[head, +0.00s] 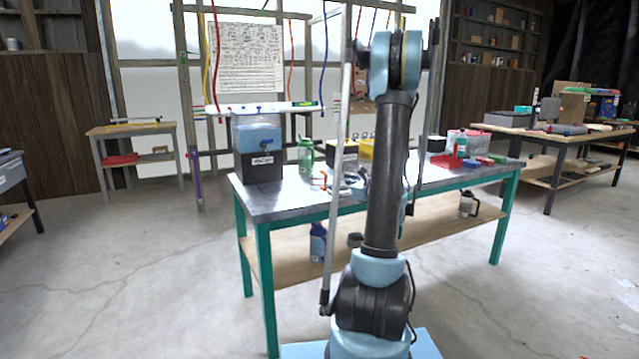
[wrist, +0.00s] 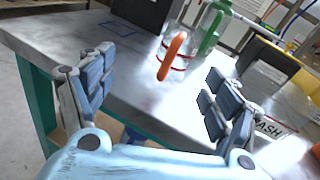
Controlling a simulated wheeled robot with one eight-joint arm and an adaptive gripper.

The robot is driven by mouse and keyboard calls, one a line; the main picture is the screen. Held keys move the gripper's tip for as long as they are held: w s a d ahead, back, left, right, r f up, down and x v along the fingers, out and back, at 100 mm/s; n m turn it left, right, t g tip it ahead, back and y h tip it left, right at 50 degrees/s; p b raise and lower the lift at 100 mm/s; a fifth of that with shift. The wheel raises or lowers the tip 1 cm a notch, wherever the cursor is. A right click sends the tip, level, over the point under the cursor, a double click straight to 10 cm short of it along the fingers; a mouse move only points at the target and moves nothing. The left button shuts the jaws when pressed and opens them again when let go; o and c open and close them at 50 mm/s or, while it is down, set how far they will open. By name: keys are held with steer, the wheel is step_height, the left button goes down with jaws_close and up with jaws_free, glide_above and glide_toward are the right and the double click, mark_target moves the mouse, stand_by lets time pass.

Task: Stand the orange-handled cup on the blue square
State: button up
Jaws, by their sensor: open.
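The cup (wrist: 178,62) is clear with red bands and an orange handle (wrist: 170,56) that faces me; it stands upright on the metal workbench top. In the head view only a bit of orange-red (head: 321,183) shows beside my gripper, probably the cup's. The blue square (wrist: 119,28) is an empty blue outline on the bench, left of the cup in the wrist view, near the bench edge. My gripper (wrist: 161,74) is open and empty, its fingers spread either side of the cup's line, short of it. In the head view my gripper (head: 350,186) is partly hidden by my arm.
A green bottle (wrist: 212,28) stands close behind the cup. A dark box (head: 262,164) stands near the blue square. Red and green items (head: 462,160) lie at the bench's right end.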

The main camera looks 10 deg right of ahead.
mark_target(318, 174)
steer(key=w+a, duration=0.1)
steer(key=w, duration=0.2)
steer(key=w+a+m, duration=0.1)
steer(key=w, duration=0.3)
steer(key=w+a+m+t, duration=0.1)
steer(key=w, duration=0.2)
steer(key=shift+w+a+f, duration=0.25)
steer(key=shift+w, duration=0.1)
steer(key=shift+x, duration=3.05)
steer(key=shift+w+d, duration=0.1)
steer(key=shift+d, duration=0.1)
steer(key=c, duration=1.2)
steer(key=shift+c, duration=0.2)
